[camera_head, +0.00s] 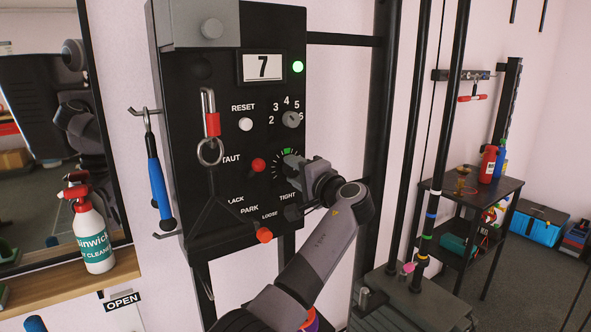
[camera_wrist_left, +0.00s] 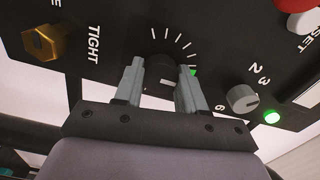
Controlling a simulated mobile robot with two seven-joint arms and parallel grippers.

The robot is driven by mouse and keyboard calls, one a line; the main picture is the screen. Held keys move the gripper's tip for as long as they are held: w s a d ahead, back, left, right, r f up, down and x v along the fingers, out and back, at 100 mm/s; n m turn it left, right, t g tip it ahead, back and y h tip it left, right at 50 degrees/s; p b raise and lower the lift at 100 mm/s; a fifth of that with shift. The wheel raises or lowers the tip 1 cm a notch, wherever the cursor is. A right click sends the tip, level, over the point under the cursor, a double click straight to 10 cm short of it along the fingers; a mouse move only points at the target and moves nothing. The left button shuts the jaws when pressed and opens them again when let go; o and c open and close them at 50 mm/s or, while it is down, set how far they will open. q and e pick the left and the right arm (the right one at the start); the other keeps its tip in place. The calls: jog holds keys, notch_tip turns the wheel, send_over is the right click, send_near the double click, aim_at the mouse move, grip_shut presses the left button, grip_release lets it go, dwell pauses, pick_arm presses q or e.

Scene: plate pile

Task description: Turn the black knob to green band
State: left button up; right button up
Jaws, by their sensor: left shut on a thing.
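The black knob (camera_wrist_left: 163,72) sits on the black panel, with white tick marks fanned around it. A short pale mark shows on the knob's face, on the side towards my gripper in the left wrist view. The green band (camera_wrist_left: 194,72) is just beside the right-hand finger in that view; it also shows above the knob in the head view (camera_head: 287,151). My left gripper (camera_head: 294,168) is shut on the knob, one finger on each side (camera_wrist_left: 162,80), and hides most of it in the head view. My right gripper is not in view.
The panel (camera_head: 230,85) also carries a grey numbered knob (camera_head: 291,119), a white reset button (camera_head: 245,124), a lit green lamp (camera_head: 298,67), a red knob (camera_head: 258,165) and an orange-tipped lever (camera_head: 264,235). A brass hex fitting (camera_wrist_left: 43,42) is left in the wrist view. A spray bottle (camera_head: 92,232) stands left.

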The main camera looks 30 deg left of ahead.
pick_arm(q)
jog(key=o, duration=1.1)
jog(key=shift+d, duration=0.1)
jog(key=b+v, duration=0.2)
jog(key=v, duration=0.5)
jog(key=shift+f, duration=0.1)
